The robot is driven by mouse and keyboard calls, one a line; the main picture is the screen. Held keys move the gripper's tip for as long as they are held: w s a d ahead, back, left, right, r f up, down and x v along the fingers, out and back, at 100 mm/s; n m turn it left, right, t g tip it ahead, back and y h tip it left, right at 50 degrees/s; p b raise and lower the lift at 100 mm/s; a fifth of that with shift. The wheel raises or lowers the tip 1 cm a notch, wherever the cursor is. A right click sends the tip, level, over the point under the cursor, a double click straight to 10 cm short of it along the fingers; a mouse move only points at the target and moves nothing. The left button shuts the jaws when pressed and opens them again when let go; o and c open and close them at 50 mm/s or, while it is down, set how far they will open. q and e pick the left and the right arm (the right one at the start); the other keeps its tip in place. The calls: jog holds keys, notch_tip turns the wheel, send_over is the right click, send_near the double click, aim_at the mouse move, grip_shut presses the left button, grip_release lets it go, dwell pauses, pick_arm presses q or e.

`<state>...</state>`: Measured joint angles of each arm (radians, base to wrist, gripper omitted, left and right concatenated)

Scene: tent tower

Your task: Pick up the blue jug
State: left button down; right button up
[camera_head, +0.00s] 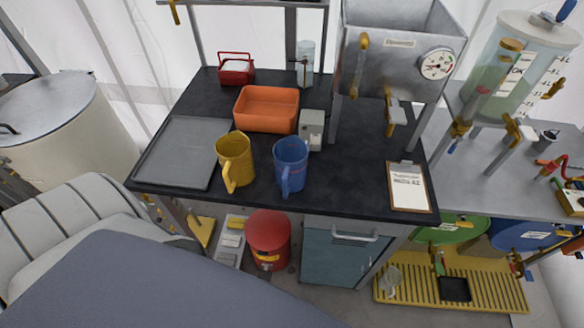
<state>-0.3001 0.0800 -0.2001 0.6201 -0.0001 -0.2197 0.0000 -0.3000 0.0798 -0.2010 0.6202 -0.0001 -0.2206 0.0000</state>
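A blue jug (291,163) stands upright near the front edge of a dark worktop (345,190), its handle facing the front. A yellow jug (236,158) of similar shape stands just to its left, a small gap between them, its handle also facing the front. No gripper shows in the head view, so neither gripper is seen near the blue jug.
An orange tray (267,108) and a small grey box (312,128) stand close behind the jugs. A flat grey tray (180,151) lies to the left. A clipboard (408,187) lies at the right. A metal tank with a gauge (436,64) rises behind. Worktop between blue jug and clipboard is clear.

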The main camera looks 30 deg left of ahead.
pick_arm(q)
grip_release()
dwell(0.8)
